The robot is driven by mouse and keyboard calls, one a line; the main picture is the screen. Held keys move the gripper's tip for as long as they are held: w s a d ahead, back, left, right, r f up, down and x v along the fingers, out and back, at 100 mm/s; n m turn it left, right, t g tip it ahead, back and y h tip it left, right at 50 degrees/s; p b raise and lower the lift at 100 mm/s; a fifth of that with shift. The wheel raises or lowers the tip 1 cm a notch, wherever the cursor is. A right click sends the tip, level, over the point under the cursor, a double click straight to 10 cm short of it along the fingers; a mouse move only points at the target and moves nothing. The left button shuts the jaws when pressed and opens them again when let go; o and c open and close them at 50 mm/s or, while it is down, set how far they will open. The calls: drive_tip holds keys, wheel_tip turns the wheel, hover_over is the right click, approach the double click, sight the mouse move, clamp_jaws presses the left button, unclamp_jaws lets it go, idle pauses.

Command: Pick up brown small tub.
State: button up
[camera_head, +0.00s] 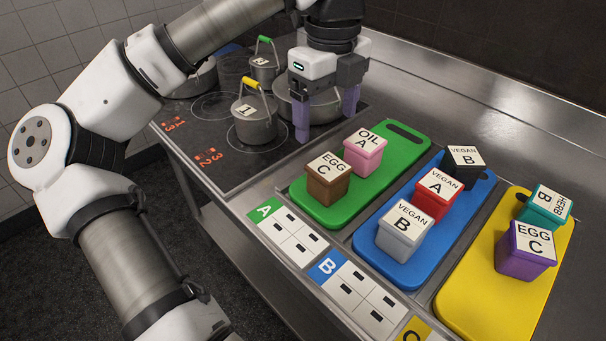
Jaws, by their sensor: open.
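The brown small tub (327,185) has a white lid lettered EGG C. It stands upright on the green board (398,148), near its lower left end. A pink tub (363,157) lettered OIL A stands close behind it to the right. My gripper (326,118) points down with its two purple fingers spread apart and nothing between them. It is above and behind the brown tub in the picture, near the hob's right edge, and apart from the tub. No part of the brown tub's lid is hidden.
A blue board (395,270) holds red, grey and black tubs. A yellow board (480,300) holds teal and purple tubs. Pots (254,125) stand on the hob (195,140) behind and left of my gripper. Label cards (290,236) lie along the counter's front edge. Bare counter lies behind the boards.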

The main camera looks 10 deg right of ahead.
sight(329, 166)
wheel_tip(329, 166, down, 8)
drive_tip(key=shift+d+p, duration=0.1)
drive_tip(key=shift+p, duration=0.35)
drive_tip(key=shift+d+f+p, duration=0.2)
drive_tip(key=shift+f+p, duration=0.25)
drive_tip(key=shift+f, duration=0.95)
drive_tip(key=shift+d+f+p, duration=0.15)
drive_tip(key=shift+f+p, duration=0.3)
drive_tip(key=shift+f, duration=0.9)
drive_tip(key=c, duration=1.2)
drive_tip(key=shift+r, duration=0.15)
drive_tip(key=shift+r+p, duration=0.3)
drive_tip(key=shift+r, duration=13.6)
